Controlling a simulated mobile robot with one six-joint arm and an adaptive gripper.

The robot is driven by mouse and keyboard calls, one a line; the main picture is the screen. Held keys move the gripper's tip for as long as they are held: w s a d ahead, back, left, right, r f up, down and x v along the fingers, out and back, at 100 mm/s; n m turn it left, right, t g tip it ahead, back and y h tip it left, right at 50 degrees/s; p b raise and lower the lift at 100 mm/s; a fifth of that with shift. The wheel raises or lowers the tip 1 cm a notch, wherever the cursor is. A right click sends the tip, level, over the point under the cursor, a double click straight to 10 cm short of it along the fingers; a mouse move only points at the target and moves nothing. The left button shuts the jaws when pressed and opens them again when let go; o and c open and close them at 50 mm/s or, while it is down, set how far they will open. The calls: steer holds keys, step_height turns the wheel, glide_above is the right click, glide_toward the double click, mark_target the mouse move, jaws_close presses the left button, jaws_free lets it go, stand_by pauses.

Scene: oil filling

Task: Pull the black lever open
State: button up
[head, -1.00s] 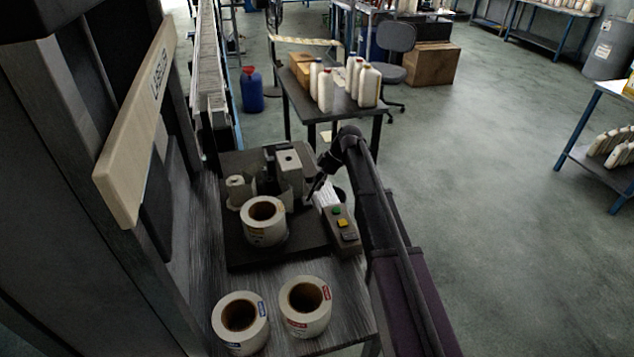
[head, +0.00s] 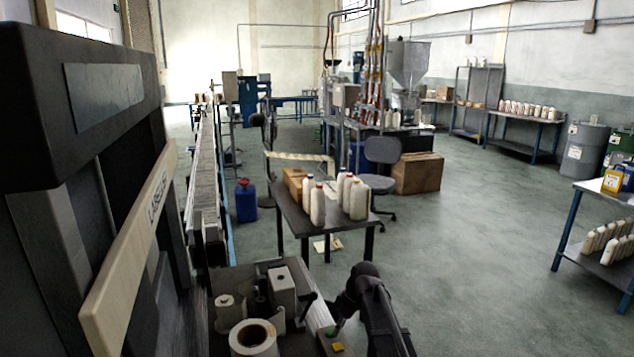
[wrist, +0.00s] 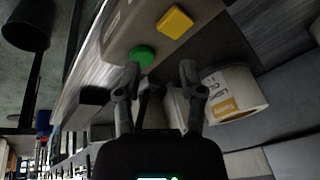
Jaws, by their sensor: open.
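My gripper (wrist: 160,78) is open in the wrist view, its two fingers apart. A thin black bar (wrist: 150,94), perhaps the black lever, shows between the fingers; I cannot tell whether they touch it. In the head view my gripper (head: 335,318) is small and dark, just right of the labelling machine (head: 284,288). A dark flat piece (head: 308,297) juts from the machine's right side; I cannot tell whether it is the lever. A control box with a green button (wrist: 143,55) and a yellow button (wrist: 174,21) lies just beyond the fingertips in the wrist view.
A label roll (head: 254,339) sits on the machine, and a label roll (wrist: 235,94) shows right of my fingers. A table (head: 303,220) with white bottles stands beyond. A conveyor (head: 204,180) runs along the left. The floor to the right (head: 470,230) is clear.

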steer(key=s+d+m+h, duration=0.2)
steer(key=s+d+m, duration=0.3)
steer(key=s, duration=0.4)
steer(key=s+d+m+h, duration=0.2)
steer(key=s+d+m, duration=0.3)
steer(key=s+m, duration=0.2)
steer(key=shift+s+d+p, duration=0.3)
steer(key=shift+s+p, duration=0.15)
steer(key=shift+s, duration=0.7)
